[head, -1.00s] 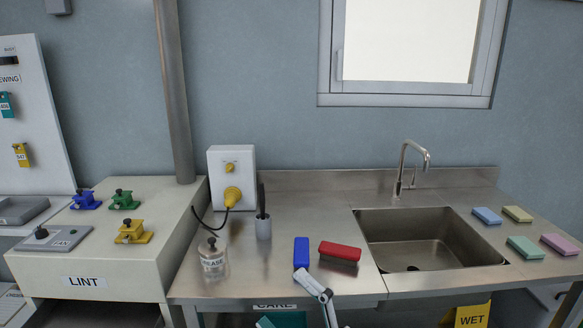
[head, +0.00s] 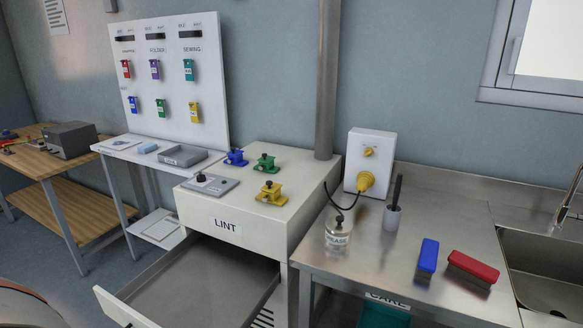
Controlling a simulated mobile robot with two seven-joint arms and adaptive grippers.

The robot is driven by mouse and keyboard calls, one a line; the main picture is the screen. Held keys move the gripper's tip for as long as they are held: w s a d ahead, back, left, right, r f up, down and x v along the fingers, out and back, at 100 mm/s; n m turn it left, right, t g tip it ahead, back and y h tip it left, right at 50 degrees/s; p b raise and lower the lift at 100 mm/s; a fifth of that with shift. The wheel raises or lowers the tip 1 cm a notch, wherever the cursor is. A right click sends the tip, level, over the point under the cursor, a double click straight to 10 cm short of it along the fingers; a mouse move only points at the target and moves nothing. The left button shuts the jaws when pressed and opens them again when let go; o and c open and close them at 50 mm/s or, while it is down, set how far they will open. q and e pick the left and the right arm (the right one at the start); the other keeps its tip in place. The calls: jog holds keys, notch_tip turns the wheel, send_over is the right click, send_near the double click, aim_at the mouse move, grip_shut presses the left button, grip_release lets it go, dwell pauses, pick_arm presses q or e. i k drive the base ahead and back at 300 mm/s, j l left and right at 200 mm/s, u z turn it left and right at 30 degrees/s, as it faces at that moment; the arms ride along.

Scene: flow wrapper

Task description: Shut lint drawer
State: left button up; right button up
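The lint drawer (head: 110,305) is pulled far out of the white cabinet (head: 236,256) labelled LINT. Its grey inside looks empty, and its front panel shows at the lower left. The drawer lies low in the picture, and its nearest part is cut off by the bottom edge. Neither of my grippers is in view.
Blue, green and yellow clamps (head: 268,191) and a FAN panel (head: 210,184) sit on the cabinet top. A steel counter (head: 390,252) with a jar (head: 338,235) and brushes (head: 428,256) stands at the right. Open floor (head: 75,285) lies left of the drawer.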

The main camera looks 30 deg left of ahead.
aim_at(205, 281)
jog(key=u, duration=2)
